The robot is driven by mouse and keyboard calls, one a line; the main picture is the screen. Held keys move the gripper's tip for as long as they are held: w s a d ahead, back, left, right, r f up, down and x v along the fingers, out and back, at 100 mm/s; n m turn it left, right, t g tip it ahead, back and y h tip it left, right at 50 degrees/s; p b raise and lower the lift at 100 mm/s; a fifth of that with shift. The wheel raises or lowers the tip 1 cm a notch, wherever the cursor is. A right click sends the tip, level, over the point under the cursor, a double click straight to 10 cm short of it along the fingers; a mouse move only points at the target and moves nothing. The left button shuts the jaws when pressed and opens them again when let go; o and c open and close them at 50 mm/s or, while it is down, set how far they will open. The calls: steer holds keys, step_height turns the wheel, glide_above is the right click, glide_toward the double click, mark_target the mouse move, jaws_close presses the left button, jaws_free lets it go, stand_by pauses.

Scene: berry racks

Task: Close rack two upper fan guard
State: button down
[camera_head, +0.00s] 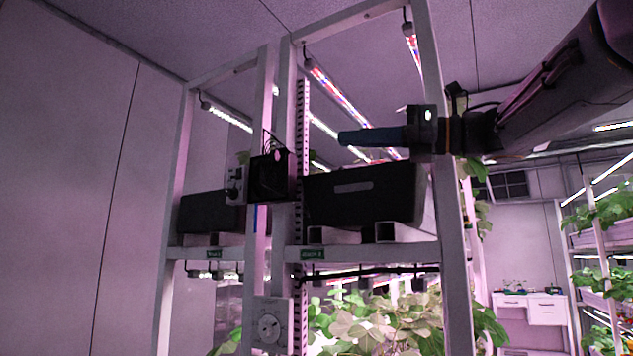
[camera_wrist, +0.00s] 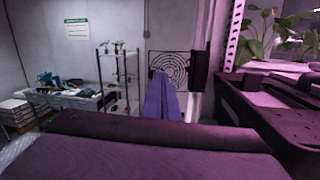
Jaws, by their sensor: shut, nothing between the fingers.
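The upper fan housing (camera_head: 272,176) is a black box on the rack's upright, left of my gripper in the head view. In the wrist view, the fan guard (camera_wrist: 184,61), a square grille with concentric rings, shows face-on. It stands out to the left of the dark housing (camera_wrist: 200,72), so it appears swung open. My gripper (camera_head: 343,138) is shut and empty, its blue fingers pointing left, above and right of the housing. In the wrist view the fingers (camera_wrist: 161,78) overlap the lower part of the guard; I cannot tell whether they touch it.
A black crate (camera_head: 365,195) sits on the rack's upper shelf, behind and below my gripper. White uprights (camera_head: 447,200) and lit lamp bars surround it. A control box with a dial (camera_head: 270,325) is lower on the upright. A wire shelf (camera_wrist: 101,75) stands far back in the wrist view.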

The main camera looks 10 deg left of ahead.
steer(key=s+d+f+n+g+h, duration=0.1)
steer(key=s+d+f+n, duration=0.1)
steer(key=p, duration=0.5)
glide_toward(277, 156)
steer(key=x, duration=0.6)
steer(key=shift+a+r, duration=0.1)
steer(key=shift+a, duration=0.15)
steer(key=shift+a, duration=0.1)
